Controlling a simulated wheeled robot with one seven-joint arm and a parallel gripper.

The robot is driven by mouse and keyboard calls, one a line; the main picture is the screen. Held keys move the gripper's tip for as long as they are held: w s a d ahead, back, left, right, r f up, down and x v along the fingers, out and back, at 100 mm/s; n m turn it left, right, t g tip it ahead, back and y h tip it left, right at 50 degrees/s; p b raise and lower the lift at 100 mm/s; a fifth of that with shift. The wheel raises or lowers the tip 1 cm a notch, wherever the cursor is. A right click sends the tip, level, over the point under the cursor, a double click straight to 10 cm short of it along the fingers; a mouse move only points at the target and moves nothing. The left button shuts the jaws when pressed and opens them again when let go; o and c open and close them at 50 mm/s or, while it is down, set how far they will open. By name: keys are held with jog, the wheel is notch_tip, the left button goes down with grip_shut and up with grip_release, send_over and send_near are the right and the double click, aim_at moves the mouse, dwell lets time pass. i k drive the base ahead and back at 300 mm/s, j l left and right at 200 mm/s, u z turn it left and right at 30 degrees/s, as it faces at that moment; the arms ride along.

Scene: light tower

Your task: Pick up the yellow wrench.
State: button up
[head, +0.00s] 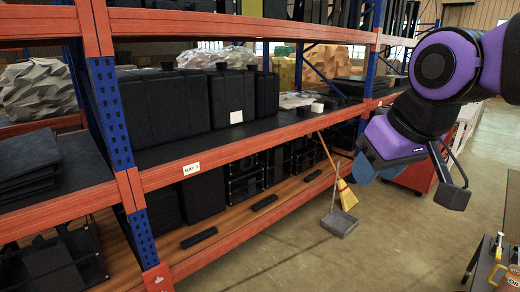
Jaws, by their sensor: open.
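No yellow wrench shows clearly. On a dark table (480,262) at the lower right edge lie small yellow pieces. One is a thin yellow shape (495,273) and another is an upright yellow-and-white piece (498,247). They are too small for me to tell whether either is the wrench. My gripper (410,185) hangs in the air at the right, above and to the left of that table. Its jaws are apart, with nothing seen between them, and it is well clear of the yellow pieces.
A red and blue rack (240,148) with black cases (165,105) fills the left and middle. A broom (347,195) and grey dustpan (339,223) stand by its front. A red cabinet (415,177) is behind my gripper. The concrete floor (380,255) between rack and table is clear.

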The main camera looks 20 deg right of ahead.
aim_at(499, 236)
jog(key=i+l+z, duration=0.25)
jog(key=i+z, duration=0.15)
jog(key=i, duration=0.3)
jog(key=i+z, duration=0.35)
jog(key=i, duration=0.35)
jog(key=i+j+z, duration=0.2)
jog(key=i+z, duration=0.2)
jog(key=i, duration=0.3)
jog(key=i+l+z, duration=0.15)
jog(key=i+z, duration=0.7)
jog(key=i+j+z, duration=0.15)
jog(key=i+z, duration=0.25)
jog(key=i+j+z, duration=0.4)
jog(key=i+z, duration=0.35)
jog(key=i+j+z, duration=0.15)
jog(key=i+z, duration=0.2)
jog(key=i, duration=0.15)
